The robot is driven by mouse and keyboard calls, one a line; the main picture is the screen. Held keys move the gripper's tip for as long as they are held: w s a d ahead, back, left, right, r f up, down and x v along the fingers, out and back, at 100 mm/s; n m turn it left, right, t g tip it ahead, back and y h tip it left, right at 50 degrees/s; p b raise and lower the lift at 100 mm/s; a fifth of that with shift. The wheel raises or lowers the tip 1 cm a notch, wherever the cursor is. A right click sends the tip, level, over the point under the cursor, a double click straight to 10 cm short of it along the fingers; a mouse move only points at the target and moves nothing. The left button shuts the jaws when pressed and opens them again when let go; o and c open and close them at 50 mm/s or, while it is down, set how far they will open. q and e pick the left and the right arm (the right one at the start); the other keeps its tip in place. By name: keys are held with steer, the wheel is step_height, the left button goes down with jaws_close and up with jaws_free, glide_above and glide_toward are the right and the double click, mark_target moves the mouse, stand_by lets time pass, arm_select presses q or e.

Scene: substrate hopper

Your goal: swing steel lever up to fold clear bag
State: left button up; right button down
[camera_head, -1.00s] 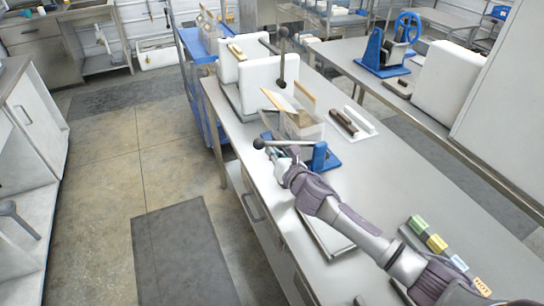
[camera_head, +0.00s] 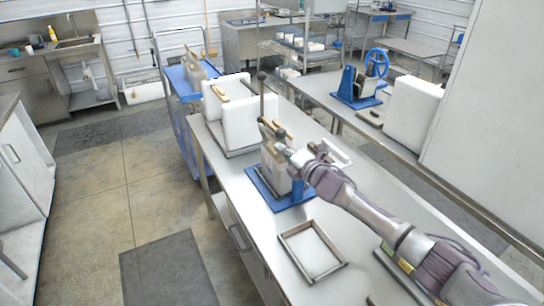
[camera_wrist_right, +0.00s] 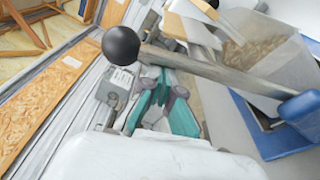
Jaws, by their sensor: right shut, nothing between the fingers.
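A clear bag (camera_wrist_right: 262,48) with brown contents stands at the right of the wrist view. In the head view, the pale bag (camera_head: 273,165) stands above a blue base (camera_head: 262,193). Wooden strips (camera_wrist_right: 190,28) are at the bag's mouth. In the wrist view, a steel lever (camera_wrist_right: 215,71) with a black ball end (camera_wrist_right: 121,46) runs to a blue mount (camera_wrist_right: 302,108). My right gripper (camera_wrist_right: 160,85) is shut and empty close beside the lever; I cannot tell if they touch. In the head view, the right gripper (camera_head: 297,159) is beside the bag's top and partly covers the lever.
An upright rod with a dark ball (camera_head: 262,76) and white blocks (camera_head: 240,125) stand behind the bag. An empty frame tray (camera_head: 312,252) lies in front on the steel table (camera_head: 255,225). A blue-wheeled device (camera_head: 358,88) stands on the far bench.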

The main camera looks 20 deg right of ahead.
arm_select(q)
steer(key=shift+s, duration=0.35)
arm_select(e)
steer(key=d, duration=0.1)
steer(key=d+m, duration=0.1)
steer(key=d+r+m, duration=0.1)
steer(key=shift+w, duration=0.3)
steer(key=shift+d+r, duration=0.1)
steer(key=shift+r, duration=0.05)
arm_select(q)
steer(key=shift+a, duration=0.1)
